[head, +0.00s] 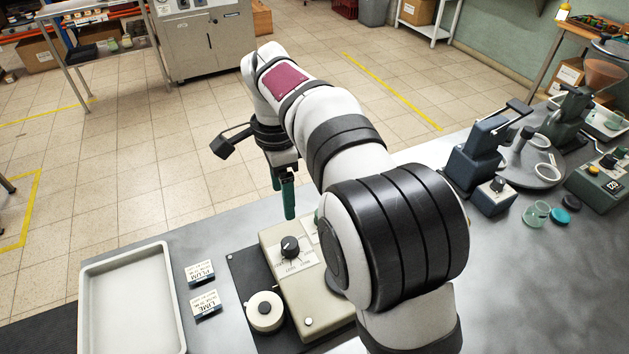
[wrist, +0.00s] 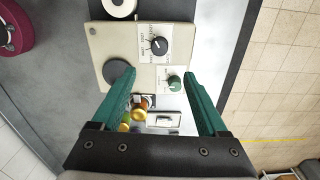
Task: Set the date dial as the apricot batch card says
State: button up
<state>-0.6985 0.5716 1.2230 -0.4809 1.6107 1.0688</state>
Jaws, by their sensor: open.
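A cream dial box (head: 308,292) stands on the bench, partly hidden behind my arm in the head view. It carries a black pointer knob (head: 290,246) on a white marked plate; in the wrist view this knob (wrist: 159,45) sits near a green knob (wrist: 174,82) on a second plate. The markings are too small to read, so I cannot tell which is the date dial. My gripper (wrist: 160,74) is open and empty above the box, its fingertips to either side of the green knob. No card readable as apricot shows; two cards read PLUM (head: 200,273) and LIME (head: 206,304).
A white tray (head: 174,318) lies at the left. A round white item (head: 265,311) sits beside the box. Jars with orange and yellow tops (wrist: 140,107) and a small pale panel (wrist: 164,118) show between my fingers. Several devices crowd the bench's right.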

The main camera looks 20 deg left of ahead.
aim_at(289, 243)
notch_tip(289, 243, down, 15)
jog(key=shift+d+f, duration=0.1)
grip_shut()
dwell(0.4)
